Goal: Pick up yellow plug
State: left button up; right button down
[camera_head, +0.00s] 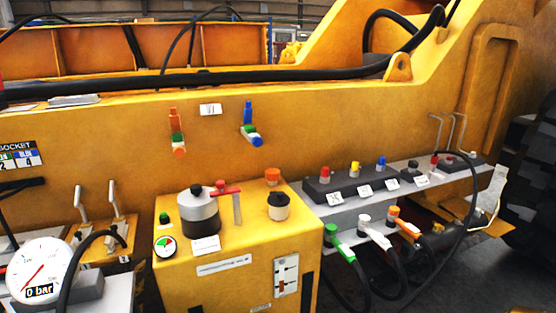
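A small yellow plug (355,168) stands upright on the dark grey block (345,184) on the shelf to the right of centre. Neither of my grippers is in view, and nothing touches the yellow plug.
Green (332,233), white (364,221) and orange (395,212) hose connectors stick out below the shelf. A yellow cabinet (235,270) with a grey cylinder (199,212) stands left of it. A black hose (474,215) loops past the shelf's right end.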

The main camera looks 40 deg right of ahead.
aim_at(356, 165)
jog(key=z, duration=1.75)
